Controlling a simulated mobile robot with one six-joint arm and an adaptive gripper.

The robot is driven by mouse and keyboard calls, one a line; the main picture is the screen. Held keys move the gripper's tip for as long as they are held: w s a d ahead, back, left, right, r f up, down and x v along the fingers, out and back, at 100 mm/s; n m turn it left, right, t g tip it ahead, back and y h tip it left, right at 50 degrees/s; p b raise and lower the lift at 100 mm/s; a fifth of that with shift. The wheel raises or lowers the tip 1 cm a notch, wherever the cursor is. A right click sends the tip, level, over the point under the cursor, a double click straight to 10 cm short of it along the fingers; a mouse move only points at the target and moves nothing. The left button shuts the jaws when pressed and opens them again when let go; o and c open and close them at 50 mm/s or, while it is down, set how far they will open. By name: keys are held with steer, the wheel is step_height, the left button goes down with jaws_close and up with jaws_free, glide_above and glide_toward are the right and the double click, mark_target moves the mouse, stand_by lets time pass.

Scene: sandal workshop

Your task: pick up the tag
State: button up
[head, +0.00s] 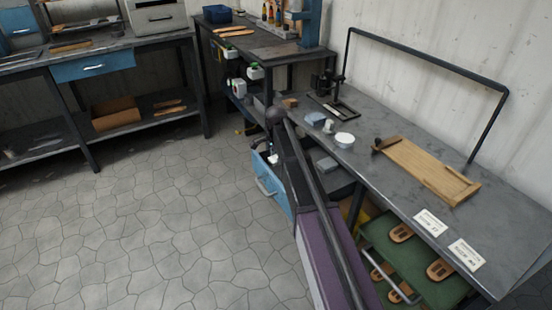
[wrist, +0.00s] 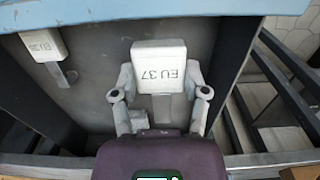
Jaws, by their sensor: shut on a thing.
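A white tag marked "EU 37" (wrist: 158,54) is between the fingers of my gripper (wrist: 160,82) in the wrist view. The fingers are shut on its sides, and its print appears upside down. A second white tag (wrist: 44,45), with print too small to read fully, lies to the left over the same grey surface. A grey strip extends below each tag.
A blue drawer (head: 268,188) stands open beneath the right bench (head: 385,120). On that bench are a wooden board (head: 425,170), a round white container (head: 344,140) and two printed cards (head: 430,222) (head: 466,254). A dark wall edge (wrist: 235,65) rises right of my gripper. Open floor (head: 190,220) lies left.

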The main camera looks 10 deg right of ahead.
mark_target(276, 158)
steer(key=shift+r+p, duration=1.5)
steer(key=shift+r, duration=0.35)
steer(key=shift+r, duration=0.1)
step_height(276, 158, up, 17)
steer(key=p, duration=1.7)
